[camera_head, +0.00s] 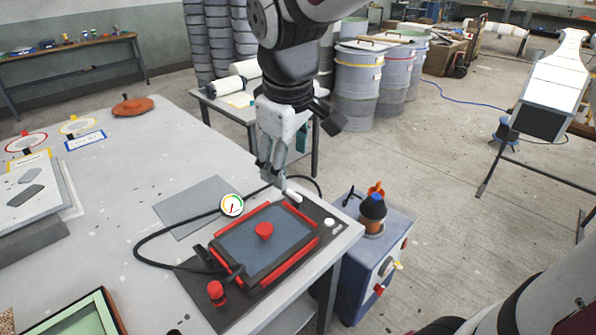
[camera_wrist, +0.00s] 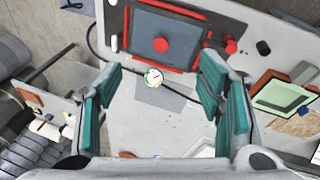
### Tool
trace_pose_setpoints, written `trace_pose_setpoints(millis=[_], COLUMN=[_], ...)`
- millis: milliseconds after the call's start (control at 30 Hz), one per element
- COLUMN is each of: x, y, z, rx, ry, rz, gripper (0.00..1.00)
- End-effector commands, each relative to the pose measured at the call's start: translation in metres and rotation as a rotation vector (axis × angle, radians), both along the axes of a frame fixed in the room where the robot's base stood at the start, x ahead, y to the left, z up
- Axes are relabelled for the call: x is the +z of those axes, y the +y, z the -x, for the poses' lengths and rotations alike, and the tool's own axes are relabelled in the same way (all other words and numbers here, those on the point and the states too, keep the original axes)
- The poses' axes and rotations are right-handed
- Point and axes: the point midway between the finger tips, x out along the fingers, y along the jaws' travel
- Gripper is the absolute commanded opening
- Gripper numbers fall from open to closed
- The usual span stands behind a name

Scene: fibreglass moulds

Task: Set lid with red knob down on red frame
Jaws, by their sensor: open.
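The lid, a dark blue-grey panel (camera_head: 245,244) with a red knob (camera_head: 264,231) near its middle, lies flat between the red bars of the red frame (camera_head: 291,262). In the wrist view the lid (camera_wrist: 143,29), its knob (camera_wrist: 161,45) and the frame (camera_wrist: 126,28) show at the top. My gripper (camera_head: 272,178) hangs above and beyond the frame's far side, apart from the lid. In the wrist view its teal finger pads stand wide apart with nothing between them (camera_wrist: 160,72). I cannot tell whether the lid is fully seated.
A round gauge (camera_head: 232,205) with a black hose stands beside the frame. A red-topped fitting (camera_head: 216,292) stands at its near left corner. A grey sheet (camera_head: 194,206) lies to the left. A blue-grey pump cabinet (camera_head: 378,250) stands right of the table. The table's middle is mostly clear.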

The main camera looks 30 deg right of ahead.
Motion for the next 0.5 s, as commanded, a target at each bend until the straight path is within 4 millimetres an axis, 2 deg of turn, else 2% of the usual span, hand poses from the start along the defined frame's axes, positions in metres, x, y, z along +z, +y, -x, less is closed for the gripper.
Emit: trace_pose_setpoints(millis=[33, 100, 300, 500], x=[0.010, 0.018, 0.028, 0.027], y=[0.000, 0.000, 0.001, 0.004], z=[0.018, 0.040, 0.097, 0.127], rx=[-0.053, -0.133, -0.336, -0.453], ry=[-0.037, -0.078, -0.176, -0.228], rz=[-0.023, -0.065, -0.193, -0.285], gripper=[0.61, 0.61, 0.61, 0.61])
